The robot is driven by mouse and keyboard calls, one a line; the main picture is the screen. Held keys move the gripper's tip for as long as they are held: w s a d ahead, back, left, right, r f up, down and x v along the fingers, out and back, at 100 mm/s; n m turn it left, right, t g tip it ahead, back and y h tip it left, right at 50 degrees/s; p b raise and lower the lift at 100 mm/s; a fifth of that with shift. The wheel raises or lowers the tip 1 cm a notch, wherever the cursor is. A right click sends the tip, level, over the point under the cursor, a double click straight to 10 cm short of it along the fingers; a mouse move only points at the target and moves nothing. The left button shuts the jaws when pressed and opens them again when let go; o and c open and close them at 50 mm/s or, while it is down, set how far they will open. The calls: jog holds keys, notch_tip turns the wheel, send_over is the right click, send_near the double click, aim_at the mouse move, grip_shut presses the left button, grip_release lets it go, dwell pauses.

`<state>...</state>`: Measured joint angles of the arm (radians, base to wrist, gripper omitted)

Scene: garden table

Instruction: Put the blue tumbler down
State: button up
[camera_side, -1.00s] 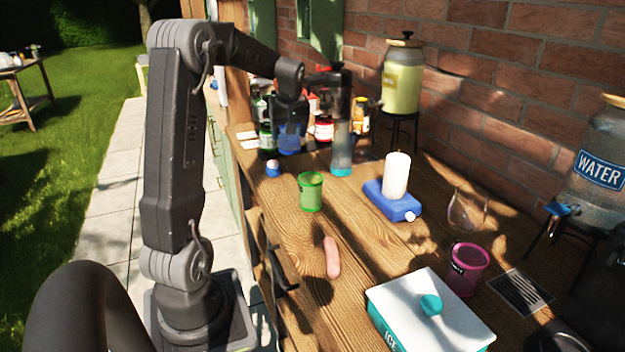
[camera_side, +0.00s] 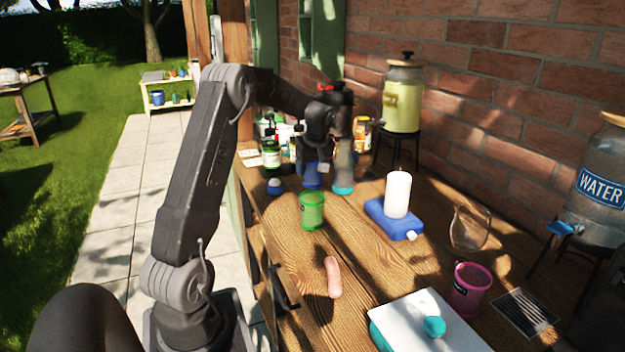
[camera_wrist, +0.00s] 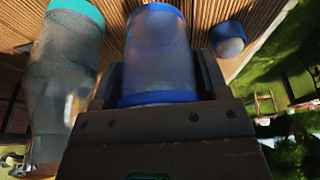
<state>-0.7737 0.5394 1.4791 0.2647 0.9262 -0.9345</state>
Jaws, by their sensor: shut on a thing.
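The blue tumbler (camera_wrist: 157,45) is see-through with darker blue bands at both ends. In the wrist view it stands out between the two fingers of my gripper (camera_wrist: 158,88), which is shut on it. In the side view the tumbler (camera_side: 312,176) is partly hidden below my gripper (camera_side: 320,160), low over the far part of the wooden table (camera_side: 290,235). I cannot tell whether its base touches the wood.
A clear bottle with a teal base (camera_side: 343,172) stands close to the tumbler's right. A blue-and-white ball-like item (camera_side: 274,187) is to its left. A green cup (camera_side: 312,211) stands in front; a candle on a blue block (camera_side: 394,218) is to the right. Bottles crowd behind.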

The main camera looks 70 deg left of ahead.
aim_at(312, 179)
jog(key=shift+f, duration=2)
jog(key=shift+f, duration=0.2)
jog(key=o, duration=0.9)
